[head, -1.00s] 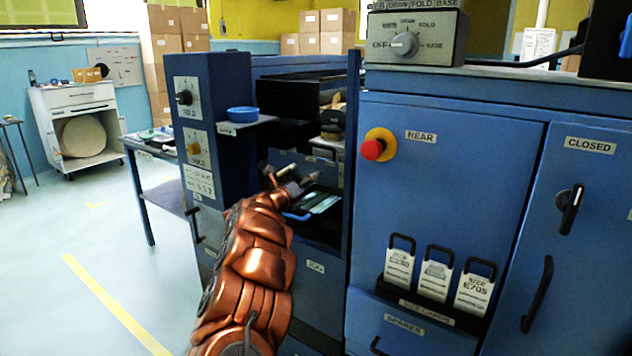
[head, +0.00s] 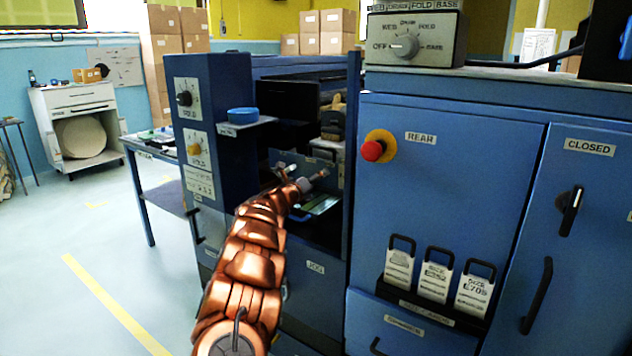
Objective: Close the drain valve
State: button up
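I cannot make out a drain valve for certain in this view. My copper-coloured arm reaches into the open bay of the blue machine (head: 315,275), left of the middle of the picture. My gripper (head: 303,172) is at the mouth of this bay, small in view. Its two fingertips look spread apart, with nothing seen between them. A grey plate with a dark handle (head: 322,154) is just behind it. A tray with a greenish surface (head: 318,205) lies below and right of the gripper. The arm hides part of the bay.
A red emergency button (head: 372,150) is on the panel to the right. A cabinet door labelled CLOSED (head: 590,147) has a black rotary handle (head: 570,211). Open floor lies at the left.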

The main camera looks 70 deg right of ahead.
jog(key=c, duration=1.1)
jog(key=shift+r+n+p, duration=0.1)
jog(key=shift+n+p, duration=0.2)
jog(key=shift+p, duration=0.05)
jog(key=n+p, duration=0.3)
jog(key=shift+r+n, duration=0.25)
jog(key=shift+n, duration=0.15)
jog(key=n+p, duration=0.5)
jog(key=shift+r+p, duration=0.15)
jog(key=shift+p, duration=0.15)
jog(key=n+p, duration=0.5)
jog(key=shift+r+n, duration=0.1)
jog(key=shift+n, duration=0.2)
jog(key=shift+n+p, duration=1.25)
jog(key=shift+n, duration=0.25)
jog(key=shift+w, duration=0.1)
